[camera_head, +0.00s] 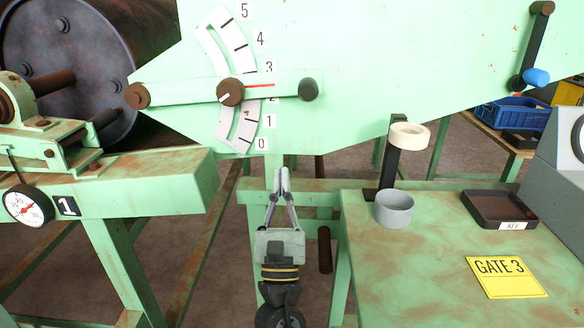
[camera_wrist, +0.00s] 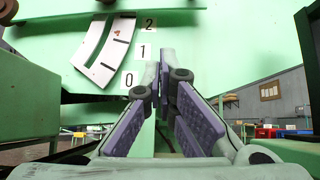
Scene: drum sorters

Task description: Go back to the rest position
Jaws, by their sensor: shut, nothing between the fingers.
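My gripper (camera_head: 283,175) points up and away from me in the head view, in front of the lower part of the green machine panel (camera_head: 340,110). Its fingers are shut with nothing between them, and the fingertips also meet in the wrist view (camera_wrist: 165,75). Just above it, a lever (camera_head: 285,88) with a dark knob (camera_head: 308,90) lies nearly level across a white curved scale (camera_head: 243,127) numbered 0 to 5. The lever's red line sits between 2 and 3. I cannot tell whether the fingertips touch the panel.
To the right stands a green table (camera_head: 400,270) with a grey cup (camera_head: 394,208), a dark tray (camera_head: 499,208) and a yellow GATE 3 sign (camera_head: 506,277). A post with a cream ring (camera_head: 410,136) rises behind the cup. A dial gauge (camera_head: 27,205) and green frame stand left.

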